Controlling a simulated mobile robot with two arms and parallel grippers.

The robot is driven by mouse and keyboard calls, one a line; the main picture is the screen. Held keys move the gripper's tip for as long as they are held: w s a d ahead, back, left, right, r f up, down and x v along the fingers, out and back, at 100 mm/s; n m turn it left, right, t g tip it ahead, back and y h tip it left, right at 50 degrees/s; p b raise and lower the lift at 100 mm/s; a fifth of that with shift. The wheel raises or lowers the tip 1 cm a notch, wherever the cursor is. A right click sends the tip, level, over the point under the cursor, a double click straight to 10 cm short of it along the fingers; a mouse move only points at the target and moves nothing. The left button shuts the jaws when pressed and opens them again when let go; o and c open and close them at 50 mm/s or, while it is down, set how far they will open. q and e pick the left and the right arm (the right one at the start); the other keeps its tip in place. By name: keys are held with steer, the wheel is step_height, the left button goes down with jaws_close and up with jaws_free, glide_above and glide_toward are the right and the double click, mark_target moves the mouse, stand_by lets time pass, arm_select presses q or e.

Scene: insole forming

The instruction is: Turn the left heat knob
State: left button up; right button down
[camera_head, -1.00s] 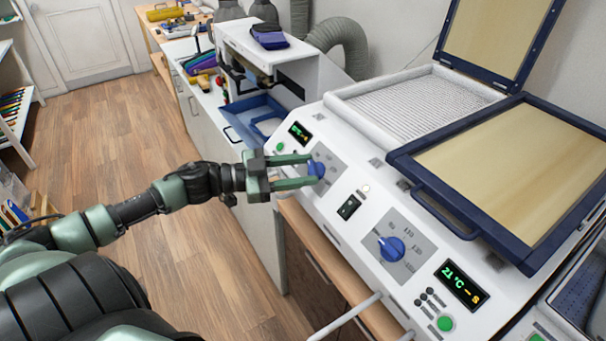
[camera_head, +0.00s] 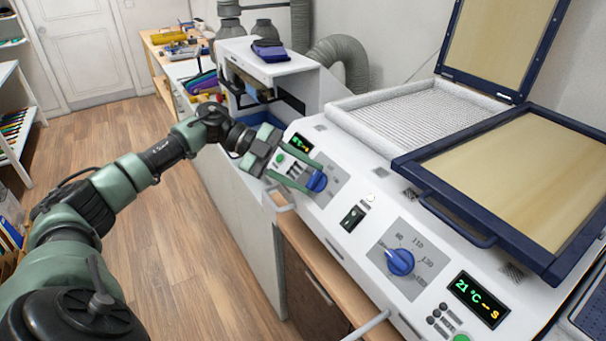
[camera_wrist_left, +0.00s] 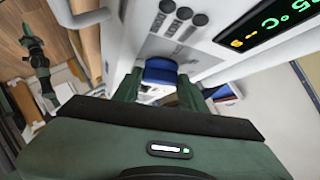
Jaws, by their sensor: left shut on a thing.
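The left heat knob (camera_head: 317,181) is blue and sits on a grey dial plate at the left end of the white machine's sloped panel. My left gripper (camera_head: 311,182) is at this knob, with its green fingers on either side of it and shut on it. In the left wrist view the blue knob (camera_wrist_left: 161,71) shows between the two fingers, and the gripper is rolled. The fingers hide part of the knob and its dial marks. My right gripper is not in view.
A second blue knob (camera_head: 400,261) sits further right on the panel, near a 21 °C display (camera_head: 478,299). A black rocker switch (camera_head: 353,218) lies between the knobs. A blue-framed lid with a handle (camera_head: 455,219) overhangs behind. Floor space at left is clear.

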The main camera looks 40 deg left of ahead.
arm_select(q)
steer(key=m+g+p, duration=0.1)
steer(key=m+g+y, duration=0.1)
steer(key=shift+w+r+m+p, duration=0.2)
steer(key=shift+r+m+p, duration=0.15)
steer(key=shift+r+m, duration=0.05)
steer(key=m, duration=0.1)
steer(key=m+g+y+p, duration=0.1)
steer(key=shift+w+d+r+m+g+y, duration=0.1)
steer(key=shift+w+d+m+g+y, duration=0.05)
steer(key=shift+m+g+y, duration=0.15)
steer(key=m+y, duration=0.1)
steer(key=m+g+y+p, duration=0.1)
steer(key=m, duration=0.1)
steer(key=shift+w+d+g+y, duration=0.1)
steer(key=shift+d+g+y, duration=0.1)
steer(key=shift+g+y, duration=0.15)
steer(key=shift+m+y+p, duration=0.35)
steer(key=shift+m+y, duration=0.3)
steer(key=shift+m, duration=0.15)
steer(key=shift+d, duration=0.1)
steer(key=o, duration=1.4)
